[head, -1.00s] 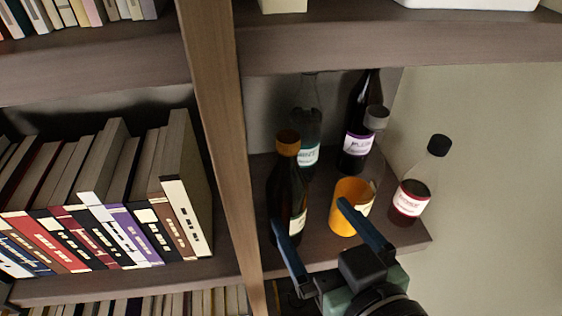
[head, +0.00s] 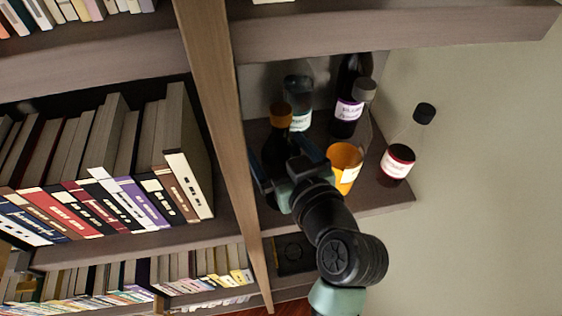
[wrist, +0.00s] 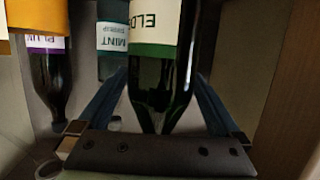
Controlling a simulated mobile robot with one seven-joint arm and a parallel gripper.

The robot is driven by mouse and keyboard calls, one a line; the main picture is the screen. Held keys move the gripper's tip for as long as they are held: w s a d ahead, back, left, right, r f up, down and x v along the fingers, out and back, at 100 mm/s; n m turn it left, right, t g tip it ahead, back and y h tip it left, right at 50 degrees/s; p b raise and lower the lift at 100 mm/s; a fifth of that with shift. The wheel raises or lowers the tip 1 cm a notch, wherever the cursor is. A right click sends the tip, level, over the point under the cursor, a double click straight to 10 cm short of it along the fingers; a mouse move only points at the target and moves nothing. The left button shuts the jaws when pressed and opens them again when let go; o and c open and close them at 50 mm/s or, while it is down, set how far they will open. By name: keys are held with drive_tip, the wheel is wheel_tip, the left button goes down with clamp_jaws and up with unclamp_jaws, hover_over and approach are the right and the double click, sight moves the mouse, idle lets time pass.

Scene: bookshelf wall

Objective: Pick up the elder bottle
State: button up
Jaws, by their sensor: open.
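The elder bottle is dark green glass with an orange-brown cap (head: 279,120), at the left front of the shelf compartment in the head view. In the wrist view its body (wrist: 160,75) fills the middle, and its cream label with a green edge reads "ELD". My gripper (head: 287,165) is open in front of it. In the wrist view the fingers (wrist: 158,95) lie on either side of the bottle. I cannot tell whether they touch it. My gripper hides the bottle's lower part in the head view.
The mint bottle (head: 299,90) stands behind the elder bottle, with the dark plum bottle (head: 346,112) to its right. An orange-filled container (head: 345,160) is close to my gripper's right. A wooden upright (head: 220,130) borders the left side.

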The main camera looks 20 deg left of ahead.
drive_tip(key=shift+x, duration=0.9)
drive_tip(key=shift+c, duration=0.2)
clamp_jaws()
drive_tip(key=shift+r, duration=0.1)
